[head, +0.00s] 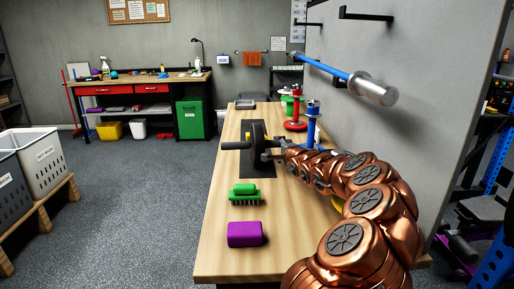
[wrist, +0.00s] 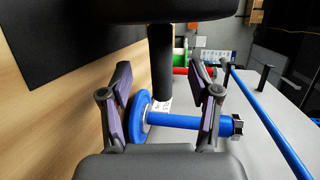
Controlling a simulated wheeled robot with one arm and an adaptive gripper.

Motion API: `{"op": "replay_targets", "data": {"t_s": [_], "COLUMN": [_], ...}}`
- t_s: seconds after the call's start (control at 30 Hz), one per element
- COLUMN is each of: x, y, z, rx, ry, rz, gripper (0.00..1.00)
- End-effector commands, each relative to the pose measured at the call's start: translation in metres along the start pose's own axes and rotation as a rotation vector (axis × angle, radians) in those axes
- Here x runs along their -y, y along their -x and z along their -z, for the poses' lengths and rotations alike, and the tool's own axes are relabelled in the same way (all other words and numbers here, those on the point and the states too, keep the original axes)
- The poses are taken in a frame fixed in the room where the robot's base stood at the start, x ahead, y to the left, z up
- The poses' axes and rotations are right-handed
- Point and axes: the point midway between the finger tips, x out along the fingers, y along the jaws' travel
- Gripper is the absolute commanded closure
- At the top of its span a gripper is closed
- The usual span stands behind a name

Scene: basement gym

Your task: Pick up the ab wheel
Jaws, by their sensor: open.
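The ab wheel (head: 258,132) is a black wheel with a handle on each side, standing on a dark mat (head: 246,163) on the wooden bench. My gripper (head: 270,151) is at its right side, close to the right handle. In the wrist view, the wheel (wrist: 175,9) fills the top edge and its dark handle (wrist: 161,60) points down between the fingers of my gripper (wrist: 164,92). The fingers are open, with visible gaps on both sides of the handle. The right handle is mostly hidden in the head view.
Blue (head: 312,128) and red (head: 296,118) spindle-like items stand behind my arm by the grey wall. A blue bar (head: 335,73) juts above.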

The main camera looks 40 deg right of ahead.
Motion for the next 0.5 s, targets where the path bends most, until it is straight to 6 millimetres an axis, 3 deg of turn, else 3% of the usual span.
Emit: {"op": "replay_targets", "data": {"t_s": [0.5], "x": [0.001], "y": [-0.024], "z": [0.002], "rx": [-0.001], "ry": [0.001], "rz": [-0.001], "gripper": [0.38]}}
